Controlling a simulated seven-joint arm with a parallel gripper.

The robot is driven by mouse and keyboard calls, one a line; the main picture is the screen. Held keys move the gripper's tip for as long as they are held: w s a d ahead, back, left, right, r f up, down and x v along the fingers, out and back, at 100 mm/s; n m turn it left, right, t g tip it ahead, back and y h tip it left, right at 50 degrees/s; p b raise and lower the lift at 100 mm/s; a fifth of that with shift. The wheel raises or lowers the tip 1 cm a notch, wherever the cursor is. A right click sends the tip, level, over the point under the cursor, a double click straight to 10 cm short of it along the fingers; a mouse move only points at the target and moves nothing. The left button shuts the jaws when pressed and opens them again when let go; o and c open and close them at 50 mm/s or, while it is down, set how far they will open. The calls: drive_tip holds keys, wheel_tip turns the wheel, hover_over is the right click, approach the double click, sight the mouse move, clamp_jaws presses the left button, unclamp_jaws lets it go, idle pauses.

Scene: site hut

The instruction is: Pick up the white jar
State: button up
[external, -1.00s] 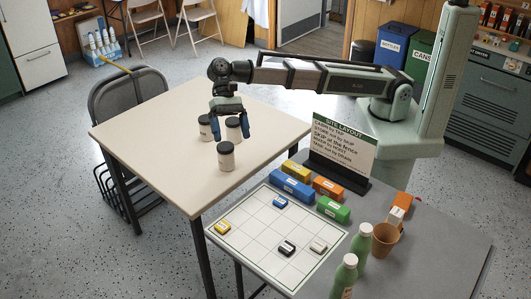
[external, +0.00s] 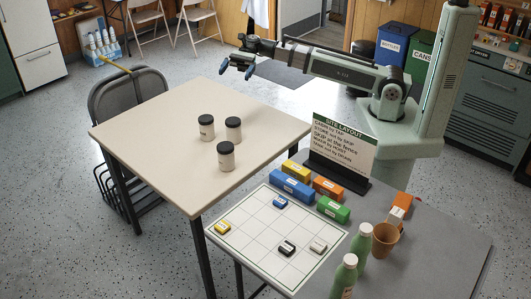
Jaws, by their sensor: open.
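One jar (external: 206,131) is at the left, one (external: 233,134) at the right and a little nearer, and one (external: 226,161) is nearest the camera.
A grey table (external: 430,255) in front holds a white grid board (external: 262,250), colored blocks, a site layout sign (external: 340,146), a brown cup (external: 385,241) and green bottles (external: 361,243). A dark chair (external: 130,90) stands left. The beige table is clear around the jars.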

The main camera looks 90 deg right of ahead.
drive_tip(key=s+d+r+m+t, duration=0.1)
drive_tip(key=s+d+m+t, duration=0.3)
drive_tip(key=d, duration=0.6)
drive_tip(key=f, duration=2.2)
drive_tip(key=shift+w+a+f, duration=0.1)
drive_tip(key=shift+a+f, duration=0.2)
drive_tip(key=shift+f, duration=0.05)
drive_tip(key=shift+w+a, duration=0.15)
drive_tip(key=shift+a, duration=0.15)
approach(230, 124)
drive_tip(key=x, duration=0.4)
drive_tip(key=shift+w+d+f, duration=0.1)
drive_tip(key=shift+w+d, duration=0.2)
drive_tip(key=shift+w, duration=0.05)
drive_tip(key=shift+s+x, duration=0.2)
drive_tip(key=shift+x, duration=2.4)
drive_tip(key=shift+a+f, duration=0.1)
drive_tip(key=shift+a, duration=0.05)
